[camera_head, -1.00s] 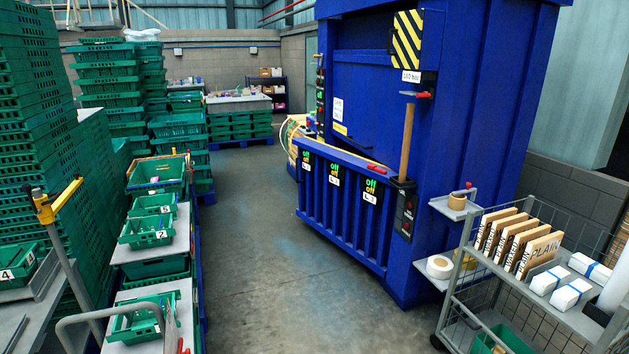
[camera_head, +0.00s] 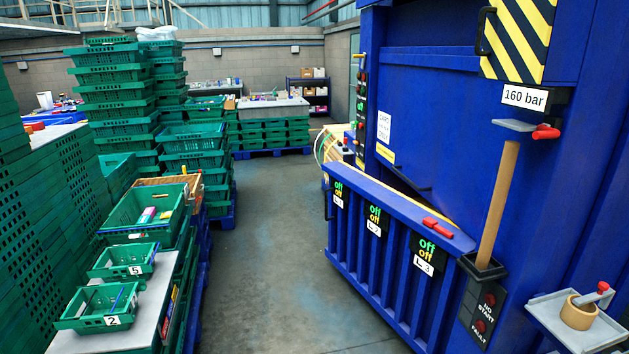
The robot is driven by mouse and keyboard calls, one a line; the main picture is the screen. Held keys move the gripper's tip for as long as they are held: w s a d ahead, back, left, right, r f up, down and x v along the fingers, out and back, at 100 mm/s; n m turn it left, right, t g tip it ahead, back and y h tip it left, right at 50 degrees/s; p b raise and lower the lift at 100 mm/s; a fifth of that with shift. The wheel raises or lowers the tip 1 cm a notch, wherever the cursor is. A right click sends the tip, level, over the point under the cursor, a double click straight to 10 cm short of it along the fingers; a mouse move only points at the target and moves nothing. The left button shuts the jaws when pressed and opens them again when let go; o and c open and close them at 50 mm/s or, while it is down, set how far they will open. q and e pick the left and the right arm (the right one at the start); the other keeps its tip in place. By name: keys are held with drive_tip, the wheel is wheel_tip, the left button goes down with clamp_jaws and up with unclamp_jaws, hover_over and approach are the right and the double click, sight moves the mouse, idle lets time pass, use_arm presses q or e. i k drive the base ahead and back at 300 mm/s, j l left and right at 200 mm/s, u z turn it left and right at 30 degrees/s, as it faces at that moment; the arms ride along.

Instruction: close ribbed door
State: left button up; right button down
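The blue ribbed door (camera_head: 385,255) is on the lower front of the large blue press (camera_head: 430,90), right of the middle. It has vertical ribs and labels L1, L2 and L3 with "off" displays. It stands swung out at an angle, with a dark gap between its top edge and the press body. A red handle (camera_head: 437,228) lies on its top edge near the right end. A dark handle (camera_head: 327,199) is on its left end. Neither of my grippers shows in the head view.
Green crates (camera_head: 140,215) on a grey-topped stand line the left, with tall crate stacks behind. A wooden-handled tool (camera_head: 497,205) stands in a holder on the press. A grey shelf (camera_head: 570,322) with a tape roll juts out at lower right. The floor aisle (camera_head: 265,250) is clear.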

sight(422, 309)
drive_tip(key=i+u, duration=0.45)
drive_tip(key=i, duration=1.75)
drive_tip(key=l, duration=0.1)
